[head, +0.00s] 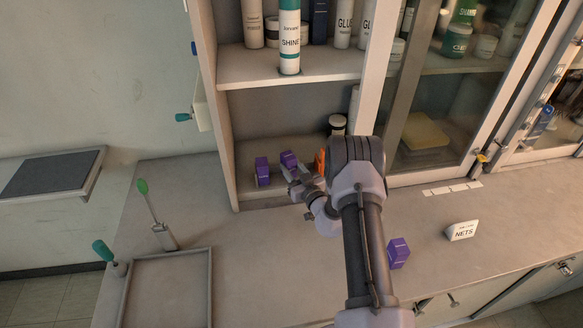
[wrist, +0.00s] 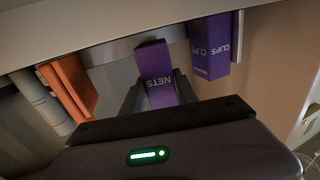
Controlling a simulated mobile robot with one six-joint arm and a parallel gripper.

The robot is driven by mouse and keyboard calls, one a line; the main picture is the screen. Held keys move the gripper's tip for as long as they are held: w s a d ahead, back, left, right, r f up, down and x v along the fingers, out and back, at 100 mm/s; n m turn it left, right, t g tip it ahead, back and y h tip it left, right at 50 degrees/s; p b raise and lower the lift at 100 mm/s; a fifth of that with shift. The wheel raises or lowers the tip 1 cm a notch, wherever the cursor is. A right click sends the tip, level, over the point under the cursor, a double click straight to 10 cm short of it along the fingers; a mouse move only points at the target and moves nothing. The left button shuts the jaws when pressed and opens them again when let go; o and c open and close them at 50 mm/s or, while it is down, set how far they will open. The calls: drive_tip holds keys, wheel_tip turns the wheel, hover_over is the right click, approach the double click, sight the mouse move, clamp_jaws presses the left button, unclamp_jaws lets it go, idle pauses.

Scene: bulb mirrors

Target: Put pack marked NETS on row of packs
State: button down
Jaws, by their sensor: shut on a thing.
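My gripper (head: 292,172) reaches into the lower bay of the open shelf and is shut on a purple pack (head: 289,158). In the wrist view this pack (wrist: 155,68) reads NETS upside down and sits tilted between the two fingers (wrist: 158,95). A purple pack marked CLIPS (wrist: 209,47) stands to its right there, with a gap between them; it shows left of the held pack in the head view (head: 262,171). An orange pack (wrist: 70,82) is on the other side, partly hidden by my arm in the head view (head: 320,161). Whether the held pack touches the shelf is unclear.
Another purple pack (head: 398,253) stands on the counter right of my arm, near a white NETS sign (head: 461,231). The shelf board (head: 290,72) with bottles is above my gripper. A side panel (head: 215,110) bounds the bay at left. A tray (head: 168,285) lies front left.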

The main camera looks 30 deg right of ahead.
drive_tip(key=shift+f+b, duration=0.5)
drive_tip(key=shift+f, duration=0.25)
